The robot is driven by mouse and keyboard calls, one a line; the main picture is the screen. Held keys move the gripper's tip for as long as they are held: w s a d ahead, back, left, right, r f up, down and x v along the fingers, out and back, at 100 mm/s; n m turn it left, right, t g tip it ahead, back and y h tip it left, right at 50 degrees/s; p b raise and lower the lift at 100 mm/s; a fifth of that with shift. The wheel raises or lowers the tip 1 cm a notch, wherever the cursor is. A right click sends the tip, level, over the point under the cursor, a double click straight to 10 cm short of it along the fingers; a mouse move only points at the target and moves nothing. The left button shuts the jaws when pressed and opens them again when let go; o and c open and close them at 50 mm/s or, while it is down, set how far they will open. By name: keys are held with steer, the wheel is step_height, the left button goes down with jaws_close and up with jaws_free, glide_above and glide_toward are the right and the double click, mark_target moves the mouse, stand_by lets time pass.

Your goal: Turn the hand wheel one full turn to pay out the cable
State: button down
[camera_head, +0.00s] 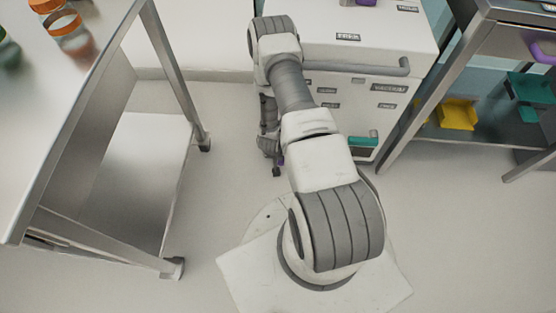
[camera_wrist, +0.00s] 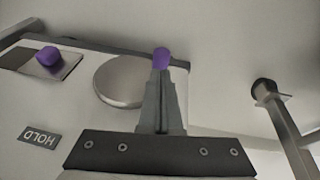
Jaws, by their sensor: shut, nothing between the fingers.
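The hand wheel (camera_wrist: 122,82) shows in the wrist view as a pale round disc on a white panel, partly hidden behind my fingers. A purple knob (camera_wrist: 161,55) stands at the disc's right edge, just past my fingertips. My gripper (camera_wrist: 160,76) is shut with its fingers together and nothing between them. The fingertips overlap the knob's lower end in the picture; I cannot tell whether they touch it. In the head view my gripper (camera_head: 275,163) hangs low beside the white cabinet's (camera_head: 340,62) front, and my arm hides the wheel. No cable can be made out.
A second purple knob (camera_wrist: 48,56) sits on a metal plate left of the wheel, above a HOLD label (camera_wrist: 40,137). A steel table (camera_head: 110,60) stands left. A steel shelf unit (camera_head: 490,75) with yellow and teal bins stands right. Floor between is clear.

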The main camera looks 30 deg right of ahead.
steer(key=p+v, duration=0.3)
steer(key=v, duration=0.8)
steer(key=shift+w+a+p, duration=0.3)
steer(key=shift+w+p, duration=0.05)
steer(key=shift+p, duration=0.05)
